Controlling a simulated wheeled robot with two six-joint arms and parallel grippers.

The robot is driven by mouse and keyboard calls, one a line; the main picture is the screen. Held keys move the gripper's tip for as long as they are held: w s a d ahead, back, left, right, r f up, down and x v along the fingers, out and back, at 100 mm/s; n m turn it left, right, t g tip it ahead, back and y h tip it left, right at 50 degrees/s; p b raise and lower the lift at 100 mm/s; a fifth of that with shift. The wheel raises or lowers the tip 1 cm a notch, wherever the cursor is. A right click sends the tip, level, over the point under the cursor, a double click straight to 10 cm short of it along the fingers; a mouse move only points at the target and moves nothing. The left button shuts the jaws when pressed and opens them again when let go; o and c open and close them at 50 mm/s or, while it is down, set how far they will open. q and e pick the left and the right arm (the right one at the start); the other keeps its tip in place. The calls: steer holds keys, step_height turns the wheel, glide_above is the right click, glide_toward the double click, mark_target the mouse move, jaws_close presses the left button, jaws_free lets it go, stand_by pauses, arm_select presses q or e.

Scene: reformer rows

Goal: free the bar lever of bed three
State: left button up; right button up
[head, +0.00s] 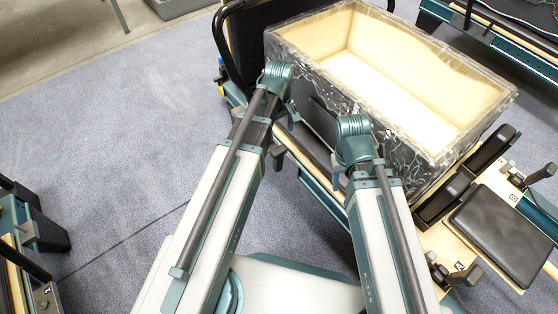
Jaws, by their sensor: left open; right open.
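A reformer bed stands ahead of me, its teal frame (322,193) partly hidden by my arms. I cannot read a number that marks it as bed three. Its black bar (222,42) rises at the far left end. Small blue and yellow parts (221,88) show below the bar; I cannot tell whether they are the bar lever. My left gripper (259,133) is over the bed's near edge, mostly behind its own arm, with grey fingers apart on both sides. My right gripper (324,170) is further right, largely hidden by its arm. Neither visibly holds anything.
A large open box (440,168), pale wood inside and dark marbled outside, sits on the bed. A black pad (500,235) and upright black blocks lie to its right. Other reformers show at lower left (35,222) and top right (500,38). The carpet (110,130) at left is clear.

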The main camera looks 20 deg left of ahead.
mark_target(279, 152)
arm_select(q)
step_height(279, 152, down, 14)
steer(key=b, duration=1.3)
steer(key=shift+r+b, duration=0.1)
steer(key=shift+b, duration=0.3)
jaws_close()
